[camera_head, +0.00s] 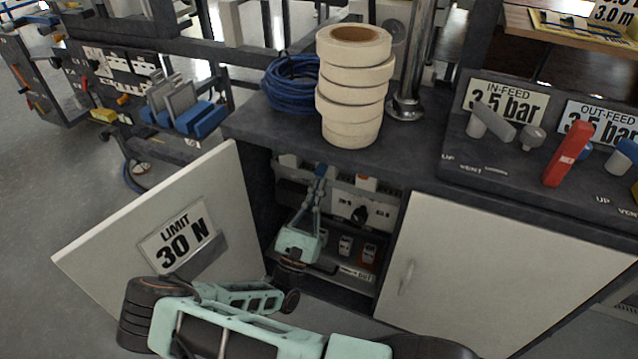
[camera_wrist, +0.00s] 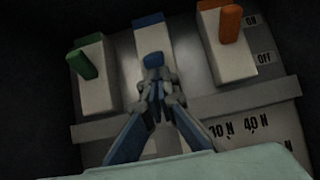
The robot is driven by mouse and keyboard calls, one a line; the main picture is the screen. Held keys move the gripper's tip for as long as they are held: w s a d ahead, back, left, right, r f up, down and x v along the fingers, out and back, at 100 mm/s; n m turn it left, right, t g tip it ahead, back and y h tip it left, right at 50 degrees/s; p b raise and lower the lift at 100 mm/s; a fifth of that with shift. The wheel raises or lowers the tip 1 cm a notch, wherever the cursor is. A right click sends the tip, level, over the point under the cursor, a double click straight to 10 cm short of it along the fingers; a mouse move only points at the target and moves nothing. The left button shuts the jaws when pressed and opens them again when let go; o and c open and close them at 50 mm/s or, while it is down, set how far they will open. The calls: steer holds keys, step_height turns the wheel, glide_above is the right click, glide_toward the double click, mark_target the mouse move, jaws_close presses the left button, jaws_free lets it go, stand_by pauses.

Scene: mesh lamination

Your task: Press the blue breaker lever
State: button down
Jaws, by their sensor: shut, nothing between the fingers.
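In the wrist view the blue breaker lever (camera_wrist: 153,60) sits on the middle white breaker block, just beyond the fingertips of my gripper (camera_wrist: 158,88). The fingers are together and empty. I cannot tell whether they touch the lever, since they cover its lower part. A blue strip shows at the top of this block. In the head view my gripper (camera_head: 320,174) reaches into the open cabinet, and the blue lever cannot be made out there.
A green lever (camera_wrist: 82,64) stands left and an orange lever (camera_wrist: 230,24) right, by ON and OFF labels. The left cabinet door (camera_head: 100,255) is open, marked LIMIT 30 N; the right door (camera_head: 500,270) is closed. Tape rolls (camera_head: 350,105) stand on the counter above.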

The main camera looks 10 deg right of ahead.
steer(key=shift+r, duration=0.2)
steer(key=r+g+y+p, duration=0.1)
steer(key=p, duration=0.5)
steer(key=s+a+r+g+y+p, duration=0.1)
steer(key=g+p, duration=0.1)
steer(key=p, duration=0.3)
steer(key=shift+s+r+p, duration=0.1)
steer(key=shift+r+p, duration=0.25)
steer(key=g+y+p, duration=0.1)
steer(key=p, duration=0.2)
steer(key=r+g+y+p, duration=0.1)
steer(key=p, duration=0.3)
steer(key=shift+s+a+r+g, duration=0.1)
steer(key=shift+s+r+g, duration=0.2)
steer(key=shift+g, duration=0.1)
steer(key=g+y+p, duration=0.1)
steer(key=p, duration=0.2)
steer(key=shift+r, duration=0.3)
steer(key=shift+a+f+b, duration=0.1)
steer(key=shift+f+b, duration=0.4)
steer(key=shift+f, duration=0.15)
steer(key=b, duration=0.3)
glide_toward(319, 176)
steer(key=s+a+f, duration=0.2)
steer(key=s, duration=0.1)
steer(key=shift+a+f, duration=0.15)
steer(key=shift+f, duration=0.1)
